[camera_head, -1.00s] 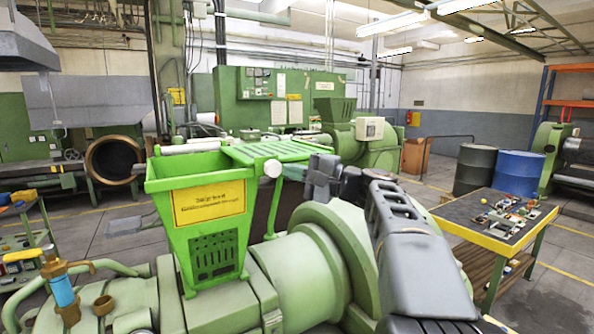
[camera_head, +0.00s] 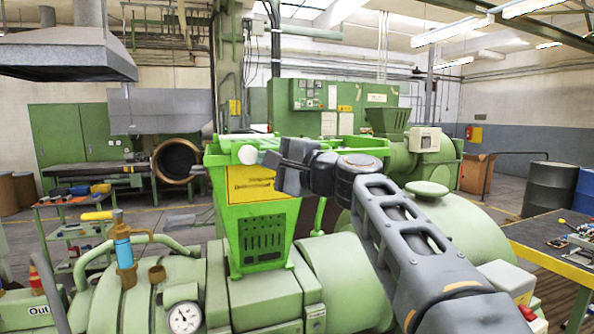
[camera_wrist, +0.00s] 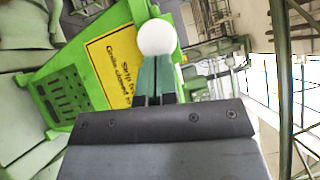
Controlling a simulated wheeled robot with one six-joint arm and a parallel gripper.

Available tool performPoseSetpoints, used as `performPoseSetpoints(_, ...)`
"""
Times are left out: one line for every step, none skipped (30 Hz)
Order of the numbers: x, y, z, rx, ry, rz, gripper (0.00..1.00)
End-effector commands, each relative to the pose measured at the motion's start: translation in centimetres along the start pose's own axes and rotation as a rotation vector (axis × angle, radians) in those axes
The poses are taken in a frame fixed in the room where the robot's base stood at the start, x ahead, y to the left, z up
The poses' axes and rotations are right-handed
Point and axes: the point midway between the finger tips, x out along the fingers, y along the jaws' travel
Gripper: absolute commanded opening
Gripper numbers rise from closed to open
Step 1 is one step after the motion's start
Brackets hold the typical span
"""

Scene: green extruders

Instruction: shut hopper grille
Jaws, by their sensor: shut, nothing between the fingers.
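The green hopper (camera_head: 286,220), with a yellow sign (camera_head: 250,185) on its front, stands left of centre in the head view. The grille's white ball knob (camera_head: 247,154) is in front of the hopper's top rim, near the middle of its width. The grille is seen almost edge-on, so I cannot tell whether it lies flush. My gripper (camera_head: 270,160) is shut and empty, just right of the knob at rim height. In the wrist view the knob (camera_wrist: 156,38) is right at the tips of my shut fingers (camera_wrist: 154,82); contact is unclear.
A blue-bodied valve (camera_head: 122,250) and curved green pipes stand at the left. A dark-topped table (camera_head: 535,236) with a yellow edge is at the right. The machine's rounded green housing (camera_head: 345,275) lies beneath my arm.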

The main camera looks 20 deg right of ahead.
Motion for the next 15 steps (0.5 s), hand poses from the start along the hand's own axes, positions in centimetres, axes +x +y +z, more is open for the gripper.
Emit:
performPoseSetpoints(0.6, 0.3, 0.9, 0.001, -0.006, -0.001, 0.00)
performPoseSetpoints(0.9, 0.4, 1.2, 0.001, -0.005, 0.000, 0.00)
performPoseSetpoints(1.2, 0.4, 1.7, 0.000, -0.006, 0.000, 0.00)
performPoseSetpoints(1.5, 0.5, 1.9, 0.001, -0.005, 0.000, 0.00)
performPoseSetpoints(1.7, 0.5, 2.2, 0.001, -0.006, 0.000, 0.00)
performPoseSetpoints(1.9, 0.6, 2.5, 0.001, -0.005, 0.001, 0.00)
performPoseSetpoints(2.1, 0.6, 2.6, 0.002, -0.004, 0.001, 0.00)
performPoseSetpoints(2.2, 0.6, 2.8, 0.002, -0.004, 0.001, 0.00)
performPoseSetpoints(2.3, 0.6, 2.9, 0.002, -0.004, 0.001, 0.00)
performPoseSetpoints(2.4, 0.6, 3.0, 0.002, -0.003, 0.001, 0.00)
performPoseSetpoints(2.4, 0.6, 3.0, 0.002, -0.003, 0.001, 0.00)
performPoseSetpoints(2.5, 0.6, 3.1, 0.002, -0.002, 0.001, 0.00)
performPoseSetpoints(2.5, 0.6, 3.1, 0.002, -0.002, 0.001, 0.00)
performPoseSetpoints(2.5, 0.6, 3.1, 0.002, -0.002, 0.001, 0.00)
performPoseSetpoints(2.5, 0.6, 3.1, 0.002, -0.003, 0.001, 0.00)
